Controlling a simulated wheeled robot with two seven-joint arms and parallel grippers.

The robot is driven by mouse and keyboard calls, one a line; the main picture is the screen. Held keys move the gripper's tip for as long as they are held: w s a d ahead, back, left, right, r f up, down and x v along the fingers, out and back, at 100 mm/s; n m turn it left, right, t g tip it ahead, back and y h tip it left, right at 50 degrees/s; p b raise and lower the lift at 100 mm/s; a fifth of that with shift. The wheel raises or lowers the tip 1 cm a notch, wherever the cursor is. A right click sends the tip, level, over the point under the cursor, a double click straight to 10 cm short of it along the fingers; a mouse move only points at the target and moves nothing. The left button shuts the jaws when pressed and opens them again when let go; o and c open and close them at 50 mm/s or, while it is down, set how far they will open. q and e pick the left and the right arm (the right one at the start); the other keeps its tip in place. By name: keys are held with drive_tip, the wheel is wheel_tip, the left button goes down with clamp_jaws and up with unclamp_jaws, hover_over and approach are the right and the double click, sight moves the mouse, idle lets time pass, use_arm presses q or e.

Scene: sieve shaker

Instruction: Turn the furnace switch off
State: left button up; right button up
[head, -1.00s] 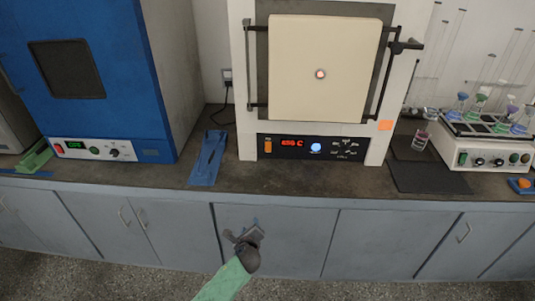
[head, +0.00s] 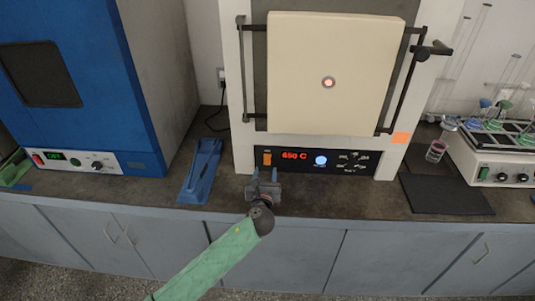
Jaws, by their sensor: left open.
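The furnace (head: 337,75) stands on the bench in the middle, with a cream door that is closed and a small glowing port in it. Its black panel below the door shows a red 650 C display (head: 294,156) and a lit round blue button. The furnace switch (head: 267,158) is the orange rocker at the panel's left end; its position is too small to tell. My left gripper (head: 264,175) is open and empty, fingers pointing at the panel just below and in front of the switch. I cannot tell whether it touches the panel. My right gripper is not in view.
A blue oven (head: 85,75) stands on the left, and a blue tool or tray (head: 201,170) lies between it and the furnace. On the right are a dark mat (head: 445,193), a small beaker (head: 436,151) and a white device with flasks (head: 495,172). The bench before the furnace is clear.

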sight(267, 155)
use_arm(q)
drive_tip(key=shift+w+r, duration=0.15)
drive_tip(key=shift+w, duration=0.25)
drive_tip(key=shift+w+p, duration=1)
drive_tip(key=shift+w, duration=2.3)
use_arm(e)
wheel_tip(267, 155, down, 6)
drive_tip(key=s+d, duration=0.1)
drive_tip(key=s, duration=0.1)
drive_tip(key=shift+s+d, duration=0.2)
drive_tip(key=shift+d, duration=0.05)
